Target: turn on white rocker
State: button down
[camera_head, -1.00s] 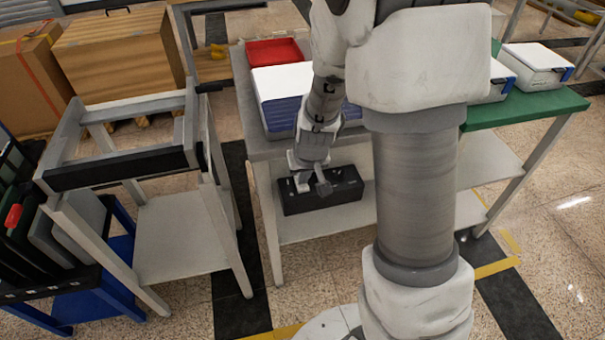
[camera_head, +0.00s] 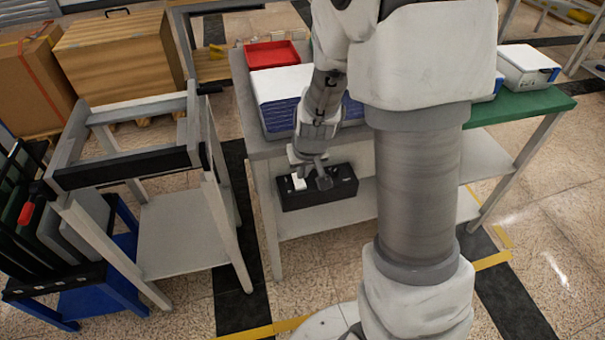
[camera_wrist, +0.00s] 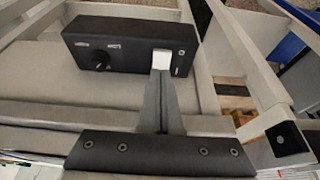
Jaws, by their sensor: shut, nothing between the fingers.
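The white rocker (camera_wrist: 161,58) is a small pale block on the face of a black control box (camera_wrist: 130,33). In the wrist view it sits right of a round black knob (camera_wrist: 97,58). My gripper (camera_wrist: 160,76) is shut and empty, its fingertips just below the rocker in that view and overlapping its lower edge. I cannot tell whether they touch it, or which way the rocker is tilted.
The worktable (camera_head: 256,148) above the box carries a red tray (camera_head: 272,56) and a blue tray with white sheets (camera_head: 280,85). A grey frame stand (camera_head: 215,200) is to the left. The lower shelf (camera_head: 315,219) is bare in front of the box.

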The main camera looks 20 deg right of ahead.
jog(key=p+v, duration=0.3)
jog(key=v, duration=0.7)
jog(key=shift+s+p, duration=0.15)
jog(key=shift+p, duration=0.25)
